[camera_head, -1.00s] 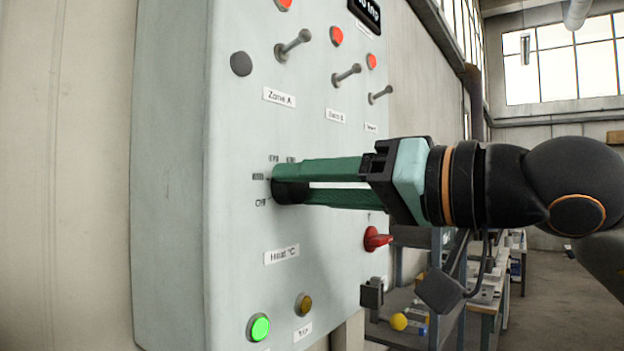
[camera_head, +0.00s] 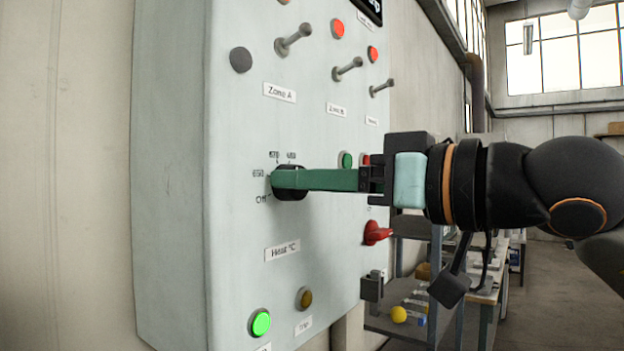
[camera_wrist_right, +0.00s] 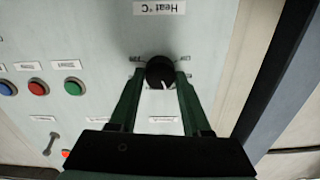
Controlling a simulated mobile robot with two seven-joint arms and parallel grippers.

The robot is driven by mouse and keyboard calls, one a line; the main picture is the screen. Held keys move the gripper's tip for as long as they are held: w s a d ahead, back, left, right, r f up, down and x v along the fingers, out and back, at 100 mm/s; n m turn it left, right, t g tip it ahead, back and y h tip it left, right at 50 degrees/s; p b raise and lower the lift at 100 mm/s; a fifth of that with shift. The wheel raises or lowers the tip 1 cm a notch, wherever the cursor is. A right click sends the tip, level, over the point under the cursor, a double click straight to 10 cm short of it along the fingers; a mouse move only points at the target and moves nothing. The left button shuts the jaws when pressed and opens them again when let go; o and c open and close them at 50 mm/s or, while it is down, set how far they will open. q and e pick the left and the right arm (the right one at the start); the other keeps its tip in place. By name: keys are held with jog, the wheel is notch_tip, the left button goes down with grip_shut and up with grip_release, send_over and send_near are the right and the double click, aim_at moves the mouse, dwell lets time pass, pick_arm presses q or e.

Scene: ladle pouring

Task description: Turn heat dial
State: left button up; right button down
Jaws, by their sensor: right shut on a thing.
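The heat dial (camera_head: 289,192) is a round black knob on the pale green control panel (camera_head: 235,215), above the "Heat °C" label (camera_head: 282,251) and ringed by printed marks. My right gripper (camera_head: 296,180) comes in from the right, its green fingers shut on the dial. In the head view one finger covers the other and part of the dial. In the right wrist view the dial (camera_wrist_right: 160,71) sits between the two fingertips (camera_wrist_right: 159,78), and a white pointer line shows on its face. My left gripper is not in view.
Toggle switches (camera_head: 294,40) stick out of the panel above the dial. A red knob (camera_head: 376,233) is to the right of it, and a lit green button (camera_head: 260,323) and an amber button (camera_head: 304,298) are below. Shelves (camera_head: 410,285) stand behind on the right.

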jog(key=shift+c, duration=1.8)
grip_release()
jog(key=b+v, duration=0.3)
jog(key=v, duration=0.9)
jog(key=shift+s+d, duration=0.15)
jog(key=shift+d, duration=0.05)
